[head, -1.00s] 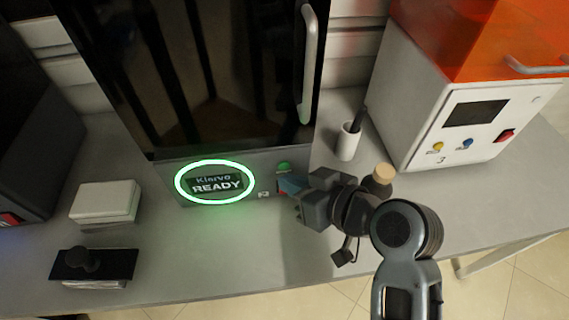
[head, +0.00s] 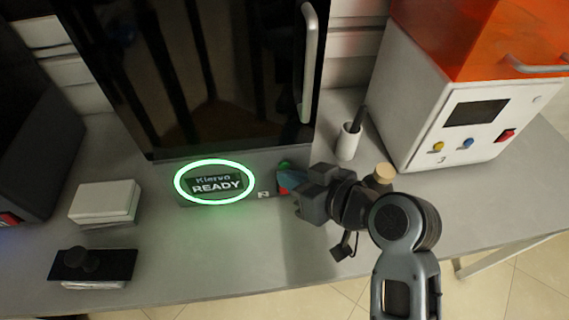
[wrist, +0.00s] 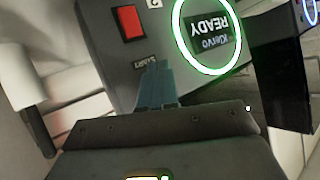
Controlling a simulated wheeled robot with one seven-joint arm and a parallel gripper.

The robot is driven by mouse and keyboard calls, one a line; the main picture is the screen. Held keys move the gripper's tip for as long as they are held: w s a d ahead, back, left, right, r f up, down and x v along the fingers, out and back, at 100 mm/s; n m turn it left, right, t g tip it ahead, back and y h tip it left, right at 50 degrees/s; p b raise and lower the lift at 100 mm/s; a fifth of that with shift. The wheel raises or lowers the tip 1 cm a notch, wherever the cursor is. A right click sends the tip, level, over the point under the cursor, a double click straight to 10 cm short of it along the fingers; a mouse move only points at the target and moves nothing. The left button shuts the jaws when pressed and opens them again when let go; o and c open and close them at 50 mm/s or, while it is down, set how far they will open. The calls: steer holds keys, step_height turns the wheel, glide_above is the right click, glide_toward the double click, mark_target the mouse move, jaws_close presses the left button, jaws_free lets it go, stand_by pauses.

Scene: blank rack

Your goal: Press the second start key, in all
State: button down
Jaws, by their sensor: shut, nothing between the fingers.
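The middle machine (head: 170,168) is dark, with a glossy door and a lower panel. Its display (head: 216,184) reads "Kiervo READY" inside a lit green ring; it shows upside down in the wrist view (wrist: 207,40). The green start key (head: 285,163) is partly covered by my fingers in the head view. In the wrist view a START label (wrist: 146,62) shows just beyond my fingertips, and the key itself is hidden behind them. My gripper (head: 285,178) is shut and empty, its bluish fingers (wrist: 157,72) pointing at the panel. Contact with the key cannot be told.
A red switch (wrist: 129,23) sits beside the fingers on the same panel. A white box (head: 104,202) and a black stamp-like object (head: 92,264) lie left.

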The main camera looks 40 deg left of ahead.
steer(key=shift+w+a, duration=0.3)
stand_by(0.5)
steer(key=shift+s+d, duration=0.6)
steer(key=shift+d, duration=0.05)
stand_by(0.4)
steer(key=shift+s+d+p, duration=0.5)
steer(key=shift+s+d, duration=1.1)
steer(key=shift+d, duration=0.3)
